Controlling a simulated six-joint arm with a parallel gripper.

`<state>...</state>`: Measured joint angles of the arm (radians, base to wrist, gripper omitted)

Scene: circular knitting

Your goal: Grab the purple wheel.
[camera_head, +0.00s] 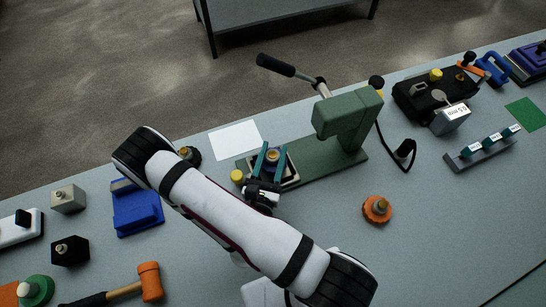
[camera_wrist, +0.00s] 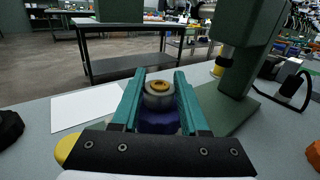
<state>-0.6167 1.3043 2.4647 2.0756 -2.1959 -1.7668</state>
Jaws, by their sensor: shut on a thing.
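The purple wheel (camera_wrist: 158,122) sits between the two teal fingers of my gripper (camera_wrist: 159,84) in the wrist view. It has a purple lower body, a grey upper part and a brass-coloured knob on top. My gripper is shut on it, one finger on each side. In the head view my gripper (camera_head: 269,157) reaches over the front end of the green press's base, and the wheel (camera_head: 272,155) shows small between the fingers. The wheel's underside is hidden, so I cannot tell whether it is clear of the base.
The green press (camera_head: 348,110) stands just right of my gripper, its lever rising behind. A white sheet (camera_head: 235,139) lies behind left. A yellow knob (camera_head: 237,176) and a black knob (camera_head: 190,154) are close by on the left. An orange wheel (camera_head: 377,209) stands on clear table at right.

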